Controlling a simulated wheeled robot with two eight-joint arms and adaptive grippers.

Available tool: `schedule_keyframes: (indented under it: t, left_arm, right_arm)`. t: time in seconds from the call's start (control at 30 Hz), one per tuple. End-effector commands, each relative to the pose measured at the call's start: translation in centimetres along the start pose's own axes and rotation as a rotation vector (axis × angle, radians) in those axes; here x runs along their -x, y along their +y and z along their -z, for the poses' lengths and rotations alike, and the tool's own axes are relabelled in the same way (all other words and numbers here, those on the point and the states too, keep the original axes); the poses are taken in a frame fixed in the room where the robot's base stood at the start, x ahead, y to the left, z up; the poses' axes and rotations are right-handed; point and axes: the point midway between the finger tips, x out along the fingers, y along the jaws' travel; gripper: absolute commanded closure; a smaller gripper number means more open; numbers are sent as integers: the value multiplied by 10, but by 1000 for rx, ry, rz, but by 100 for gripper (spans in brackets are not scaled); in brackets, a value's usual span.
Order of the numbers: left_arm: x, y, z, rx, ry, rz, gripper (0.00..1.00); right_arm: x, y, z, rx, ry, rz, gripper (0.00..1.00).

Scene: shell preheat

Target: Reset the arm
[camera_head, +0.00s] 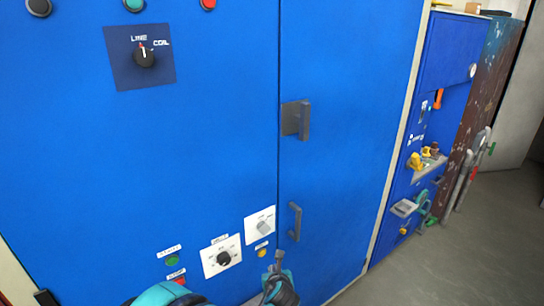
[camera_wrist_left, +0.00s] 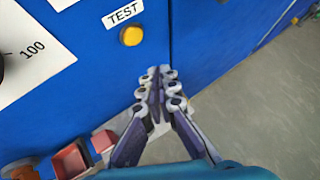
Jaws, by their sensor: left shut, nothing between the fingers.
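My left gripper (camera_head: 279,262) shows at the bottom of the head view, in front of the blue cabinet (camera_head: 345,90). In the left wrist view the left gripper (camera_wrist_left: 157,80) has its fingers together, with nothing between them. The fingertips are near the cabinet's door seam, right of and below the yellow button (camera_wrist_left: 131,35) under the TEST label (camera_wrist_left: 123,13). I cannot tell whether they touch the cabinet. Teal parts of my arm show at the bottom edge. My right gripper is not in view.
The cabinet front carries a LINE/COIL knob (camera_head: 144,56), a lower black knob (camera_head: 223,257), a grey switch (camera_head: 265,227), a green button (camera_head: 172,260) and two door handles (camera_head: 303,120) (camera_head: 295,221). Another blue panel (camera_head: 445,60) stands right. Grey floor (camera_head: 465,260) is clear at lower right.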

Motion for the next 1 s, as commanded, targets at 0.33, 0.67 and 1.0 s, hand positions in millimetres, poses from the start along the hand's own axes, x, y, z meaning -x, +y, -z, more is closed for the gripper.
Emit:
schedule_keyframes:
  t: [0.33, 0.67, 1.0]
  left_arm:
    - [94, 101, -35, 1040, 102, -116, 100]
    - [198, 179, -5, 2166, 119, -302, 100]
    - [252, 205, 38, 2878, 77, -458, 100]
  right_arm:
    - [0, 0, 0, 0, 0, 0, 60]
    - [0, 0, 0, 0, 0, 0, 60]
    - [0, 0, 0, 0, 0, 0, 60]
